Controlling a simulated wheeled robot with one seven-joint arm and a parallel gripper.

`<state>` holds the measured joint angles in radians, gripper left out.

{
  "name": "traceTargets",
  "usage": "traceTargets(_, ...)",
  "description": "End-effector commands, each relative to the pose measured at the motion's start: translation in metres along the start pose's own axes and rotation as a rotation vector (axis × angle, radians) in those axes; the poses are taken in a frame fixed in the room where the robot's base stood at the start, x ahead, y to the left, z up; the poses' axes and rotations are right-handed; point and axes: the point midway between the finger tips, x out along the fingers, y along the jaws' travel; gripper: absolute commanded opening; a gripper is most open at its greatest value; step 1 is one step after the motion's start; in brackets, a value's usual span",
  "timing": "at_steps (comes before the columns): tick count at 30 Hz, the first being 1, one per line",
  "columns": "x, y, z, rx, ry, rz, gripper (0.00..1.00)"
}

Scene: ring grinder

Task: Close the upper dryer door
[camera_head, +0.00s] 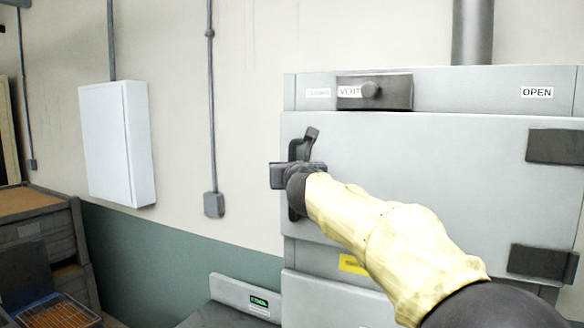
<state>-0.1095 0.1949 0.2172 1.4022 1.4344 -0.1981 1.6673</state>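The upper dryer door (440,165) is a large light grey panel at the right in the head view. It appears flush with the dryer front, with two dark hinges (556,146) on its right side. A dark latch handle (304,143) stands at its left edge and tilts up to the right. My gripper (284,175), at the end of the arm in a pale yellow sleeve, is at this handle at the door's left edge. Its fingers are dark and partly overlap the handle, so I cannot tell whether they touch or grip it.
A dark vent slider (374,92) and an OPEN label (537,92) sit above the door. A white wall box (119,144) and conduits are on the wall to the left. Wooden crates (38,228) and a wire tray (58,314) stand at the lower left. A grey unit (243,296) is below.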

Motion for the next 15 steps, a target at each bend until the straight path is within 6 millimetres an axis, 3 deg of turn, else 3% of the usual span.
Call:
traceTargets(8, 0.0008, -0.0051, 0.0018, -0.003, -0.004, -0.012, 0.00)
traceTargets(9, 0.0007, -0.0052, 0.0020, -0.003, -0.004, -0.012, 0.22)
traceTargets(11, 0.0007, -0.0049, 0.0020, -0.003, -0.004, -0.011, 0.34)
traceTargets(15, 0.0008, -0.0052, 0.0019, -0.003, -0.004, -0.012, 0.36)
